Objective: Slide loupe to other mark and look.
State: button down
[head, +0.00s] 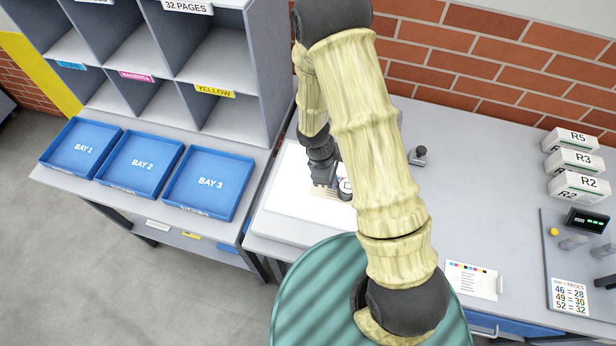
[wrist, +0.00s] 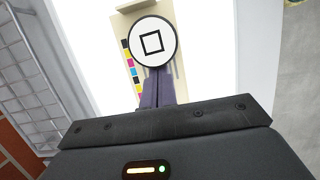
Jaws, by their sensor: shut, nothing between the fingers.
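The loupe (wrist: 152,42) appears in the wrist view as a round white disc with a dark rim and a black square outline in it. It lies over a beige strip (wrist: 127,22) with coloured patches along its left edge. My gripper (wrist: 156,76) is shut and empty, its purple fingers close beside the loupe's lower edge. I cannot tell if they touch it. In the head view my arm hides much of this spot; part of the loupe (head: 345,186) shows beside my dark gripper (head: 328,186). The marks on the strip are not clear.
A bright white panel (head: 285,205) lies under the strip. Blue trays (head: 210,182) and a grey shelf unit (head: 270,80) stand at left. A small dark-knobbed object (head: 419,156) stands right of my arm. A colour card (head: 472,280) and stacked white boxes (head: 578,187) are farther right.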

jog(key=shift+w, duration=0.25)
jog(key=shift+w+a, duration=0.1)
jog(key=shift+a, duration=0.2)
jog(key=a, duration=0.1)
jog(key=w+a+p, duration=0.1)
jog(key=a, duration=0.1)
jog(key=shift+w+a, duration=0.15)
jog(key=shift+w, duration=0.05)
jog(key=s+b+v, duration=0.1)
jog(key=b+v, duration=0.1)
jog(key=v, duration=0.7)
jog(key=shift+w+r, duration=0.45)
jog(key=shift+w, duration=0.05)
